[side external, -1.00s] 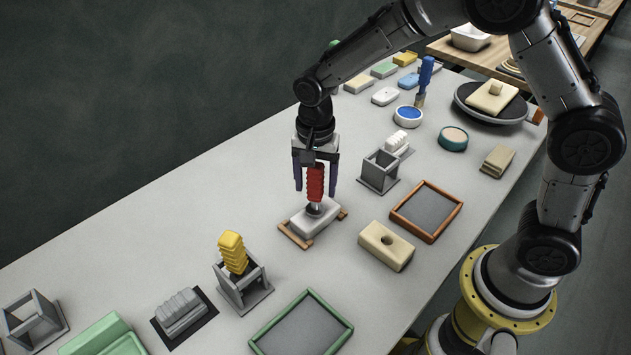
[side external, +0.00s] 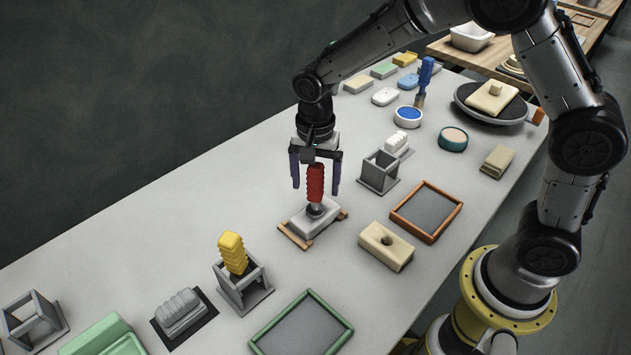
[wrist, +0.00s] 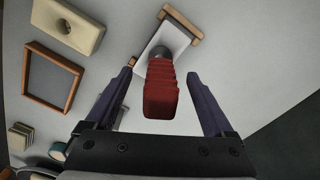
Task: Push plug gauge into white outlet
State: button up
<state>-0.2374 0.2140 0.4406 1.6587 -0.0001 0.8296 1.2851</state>
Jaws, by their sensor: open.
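The plug gauge has a ribbed red handle (side external: 315,182) and stands upright with its metal lower end in the top of the white outlet block (side external: 304,226). In the wrist view the red handle (wrist: 161,90) points toward the camera, and the white outlet (wrist: 170,40) shows behind it. How deep the metal end sits is hard to tell. My gripper (side external: 315,186) is open, with its dark purple fingers on either side of the handle and gaps between. In the wrist view my gripper (wrist: 161,82) also shows clear space beside the handle.
The outlet rests on wooden strips (side external: 294,236). A cream block with a hole (side external: 387,246), an orange-framed tray (side external: 427,211) and a grey stand (side external: 378,172) are to the right. A yellow-handled gauge (side external: 232,252) stands in a grey holder at front left. Table behind the outlet is clear.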

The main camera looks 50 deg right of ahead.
aim_at(315, 167)
jog(key=shift+r, duration=0.25)
jog(key=shift+r, duration=0.35)
jog(key=shift+r, duration=1.3)
notch_tip(315, 167, up, 14)
dwell(0.4)
jog(key=shift+f, duration=0.15)
dwell(0.9)
